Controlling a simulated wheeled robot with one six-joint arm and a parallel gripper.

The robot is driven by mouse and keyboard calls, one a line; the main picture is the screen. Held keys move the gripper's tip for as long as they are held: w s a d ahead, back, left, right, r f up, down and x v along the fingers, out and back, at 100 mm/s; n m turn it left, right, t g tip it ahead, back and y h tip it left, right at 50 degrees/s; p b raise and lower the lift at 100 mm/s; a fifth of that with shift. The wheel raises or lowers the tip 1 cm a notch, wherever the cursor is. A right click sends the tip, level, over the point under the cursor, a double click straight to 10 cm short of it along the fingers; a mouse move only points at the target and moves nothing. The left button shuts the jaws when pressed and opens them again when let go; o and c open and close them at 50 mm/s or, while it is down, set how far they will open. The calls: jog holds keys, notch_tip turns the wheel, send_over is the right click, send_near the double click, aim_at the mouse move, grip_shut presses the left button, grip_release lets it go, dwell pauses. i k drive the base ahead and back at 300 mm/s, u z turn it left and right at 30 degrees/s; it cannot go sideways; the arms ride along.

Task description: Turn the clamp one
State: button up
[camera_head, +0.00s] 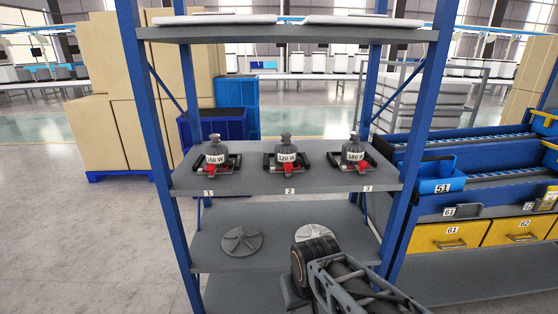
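Clamp one (212,169) is on the middle shelf at the left, above the tag "1". It is a dark frame with a red part at the front, around the base of a grey bottle-shaped unit (216,150) whose label appears to read "50 W". Two similar clamps stand to its right, clamp two (288,168) above the tag "2" and clamp three (353,165) above the tag "3". Their units read "120 W" and "180 W". How far each clamp is turned is too small to tell. My arm reaches in from the lower right, below the middle shelf; no gripper fingers can be made out.
Blue posts (150,120) frame the shelving, with an upper shelf (290,33) above the clamps. Grey round discs (241,241) lie on the lower shelf. Blue bins and yellow drawers (448,236) stand close at the right. The floor at the left (80,240) is clear.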

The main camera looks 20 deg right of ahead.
aim_at(212, 169)
jog(key=u, duration=0.85)
jog(key=i, duration=0.9)
jog(key=z, duration=0.2)
